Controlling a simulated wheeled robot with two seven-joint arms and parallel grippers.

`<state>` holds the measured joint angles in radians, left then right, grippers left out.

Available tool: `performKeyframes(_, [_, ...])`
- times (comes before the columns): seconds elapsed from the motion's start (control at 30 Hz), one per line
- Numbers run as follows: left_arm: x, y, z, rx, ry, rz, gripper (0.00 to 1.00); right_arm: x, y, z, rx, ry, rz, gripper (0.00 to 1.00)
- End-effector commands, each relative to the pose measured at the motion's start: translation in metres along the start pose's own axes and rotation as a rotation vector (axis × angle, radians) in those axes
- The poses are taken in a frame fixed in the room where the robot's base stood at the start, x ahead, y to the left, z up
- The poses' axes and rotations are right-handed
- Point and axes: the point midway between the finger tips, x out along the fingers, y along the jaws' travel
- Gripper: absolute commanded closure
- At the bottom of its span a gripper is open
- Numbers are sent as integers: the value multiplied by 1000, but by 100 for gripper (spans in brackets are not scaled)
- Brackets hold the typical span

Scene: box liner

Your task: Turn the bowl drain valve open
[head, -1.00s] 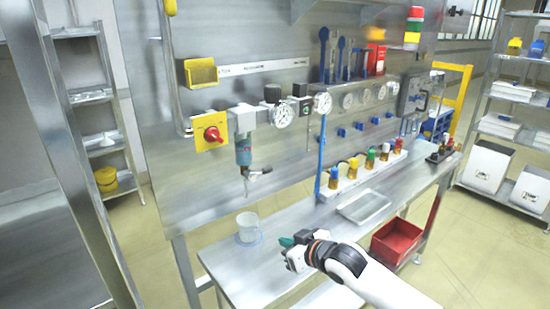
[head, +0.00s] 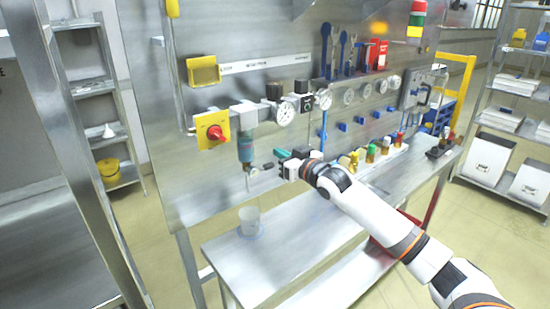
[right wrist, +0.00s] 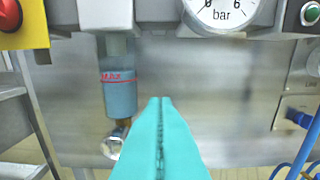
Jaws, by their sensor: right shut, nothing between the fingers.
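The blue-green bowl (head: 246,148) hangs below the grey regulator body on the steel panel. Its drain valve (head: 252,171) is at the bottom, with a small dark handle (head: 267,166) pointing right. In the right wrist view the bowl (right wrist: 118,97) shows a red level line, and the drain valve (right wrist: 114,143) is partly covered by my finger. My right gripper (head: 280,153) has teal fingers, shut and empty, just right of the bowl and slightly above the handle, seemingly apart from it. The fingers also show in the right wrist view (right wrist: 160,104). My left gripper is out of view.
A clear beaker (head: 249,221) stands on the steel bench below the valve. A red knob on a yellow plate (head: 213,132) is left of the bowl. A pressure gauge (head: 284,113) is above my fingers. Several coloured-topped fittings (head: 370,154) stand to the right.

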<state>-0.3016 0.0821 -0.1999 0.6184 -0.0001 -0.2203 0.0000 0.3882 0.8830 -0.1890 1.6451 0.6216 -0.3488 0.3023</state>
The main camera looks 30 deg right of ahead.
Motion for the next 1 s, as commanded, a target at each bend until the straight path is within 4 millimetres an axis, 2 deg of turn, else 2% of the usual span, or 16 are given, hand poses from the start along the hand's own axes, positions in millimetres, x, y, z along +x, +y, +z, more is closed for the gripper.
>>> performKeyframes(0.03, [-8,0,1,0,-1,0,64,11,0,5,4,-3,-1,100])
performKeyframes(0.13, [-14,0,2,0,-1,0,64,26,0,1,3,1,-1,100])
performKeyframes(0.2, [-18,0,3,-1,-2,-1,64,27,0,-15,3,5,0,100])
performKeyframes(0.4, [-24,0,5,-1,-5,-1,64,31,0,-35,1,2,0,100])
performKeyframes(1.0, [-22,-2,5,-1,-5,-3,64,32,0,-41,20,0,1,100])
